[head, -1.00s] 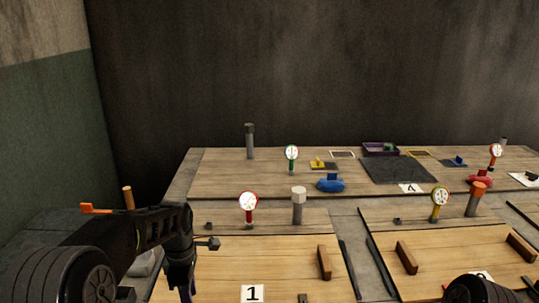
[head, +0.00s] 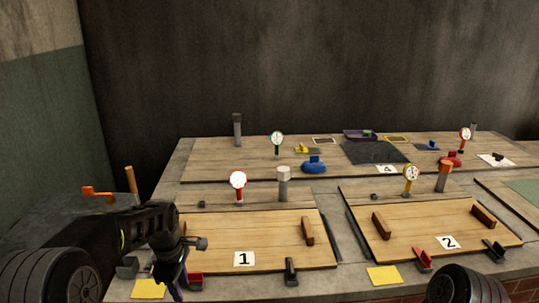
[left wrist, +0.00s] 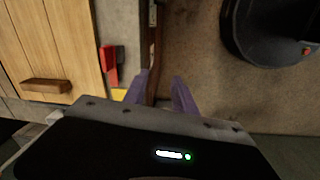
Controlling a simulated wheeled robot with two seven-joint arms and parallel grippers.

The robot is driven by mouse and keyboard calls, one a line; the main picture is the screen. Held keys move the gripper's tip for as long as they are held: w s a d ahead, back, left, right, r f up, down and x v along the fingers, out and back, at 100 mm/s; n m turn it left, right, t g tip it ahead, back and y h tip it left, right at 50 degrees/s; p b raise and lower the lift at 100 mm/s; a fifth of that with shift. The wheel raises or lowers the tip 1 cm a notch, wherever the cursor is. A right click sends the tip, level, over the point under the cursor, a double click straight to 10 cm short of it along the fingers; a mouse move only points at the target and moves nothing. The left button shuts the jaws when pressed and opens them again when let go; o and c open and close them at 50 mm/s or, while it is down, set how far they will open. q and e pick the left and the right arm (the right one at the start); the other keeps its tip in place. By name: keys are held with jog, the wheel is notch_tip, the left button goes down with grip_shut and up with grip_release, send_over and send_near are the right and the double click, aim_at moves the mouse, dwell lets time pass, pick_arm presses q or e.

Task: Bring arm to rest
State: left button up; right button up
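My left arm reaches in from the left in the head view, bent down at the wrist. My left gripper (head: 175,292) points downward at the front left of the workbench (head: 333,286), partly cut off by the bottom edge. In the left wrist view its two purple fingers (left wrist: 161,90) stand apart with nothing between them. My right gripper is not in view.
Red clips (head: 195,281) and yellow squares (head: 383,276) lie near the front edge.

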pick_arm(q)
jog(key=s+d+f+m+t+h+p, duration=0.1)
jog(key=s+d+f+m, duration=0.2)
jog(key=d+f+m, duration=0.4)
jog(key=s+d+f+m+t+h+p, duration=0.1)
jog(key=s+d+f+m+t, duration=0.2)
jog(key=f+m, duration=0.45)
jog(key=s+d+f+g, duration=0.1)
jog(key=s+d+f, duration=0.1)
jog(key=s, duration=0.6)
jog(key=s+d+f+g+h+p, duration=0.1)
jog(key=s+d+f, duration=0.1)
jog(key=s, duration=0.6)
jog(key=s+d+f+g+h+p, duration=0.1)
jog(key=s+f, duration=0.3)
jog(key=s, duration=0.4)
jog(key=shift+s+d+f+g, duration=0.3)
jog(key=shift+d+g, duration=0.15)
jog(key=shift+g, duration=0.15)
